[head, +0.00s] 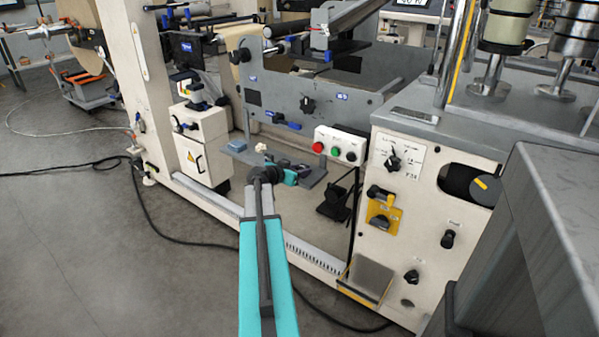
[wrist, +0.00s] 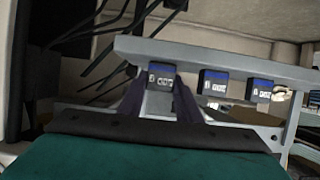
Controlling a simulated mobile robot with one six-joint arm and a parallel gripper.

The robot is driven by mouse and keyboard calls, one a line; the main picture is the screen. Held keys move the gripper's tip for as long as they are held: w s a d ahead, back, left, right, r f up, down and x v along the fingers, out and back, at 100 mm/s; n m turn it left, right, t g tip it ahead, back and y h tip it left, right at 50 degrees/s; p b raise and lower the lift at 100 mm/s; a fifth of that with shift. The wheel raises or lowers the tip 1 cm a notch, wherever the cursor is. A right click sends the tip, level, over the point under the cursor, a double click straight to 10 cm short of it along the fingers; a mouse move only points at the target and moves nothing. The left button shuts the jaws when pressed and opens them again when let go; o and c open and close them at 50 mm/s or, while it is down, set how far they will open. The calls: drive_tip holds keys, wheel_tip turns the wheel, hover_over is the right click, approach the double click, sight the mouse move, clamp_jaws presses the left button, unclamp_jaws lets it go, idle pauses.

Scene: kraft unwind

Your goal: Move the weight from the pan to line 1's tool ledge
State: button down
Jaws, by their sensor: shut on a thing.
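My gripper (head: 266,172) is at the end of the teal arm in the head view, over the grey ledge (head: 235,154) low on the machine. In the wrist view its two dark fingers (wrist: 160,100) are closed in on something small. The held weight is mostly hidden, and I cannot make out its shape. A blue-and-dark tag with white figures (wrist: 161,77) shows between the fingertips. Two similar tags (wrist: 213,83) (wrist: 262,90) sit to its right along a pale grey bar (wrist: 215,57). I cannot identify the pan.
A small cream piece (head: 262,148) and dark and teal items (head: 292,170) are close around the gripper. A button box (head: 340,146) is to the right. A cream machine cabinet (head: 440,220) and a grey block (head: 530,250) bound the right side. Open floor (head: 90,240) lies left.

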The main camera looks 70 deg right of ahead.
drive_tip(key=shift+f, duration=0.1)
drive_tip(key=c, duration=1.3)
unclamp_jaws()
drive_tip(key=v, duration=1.2)
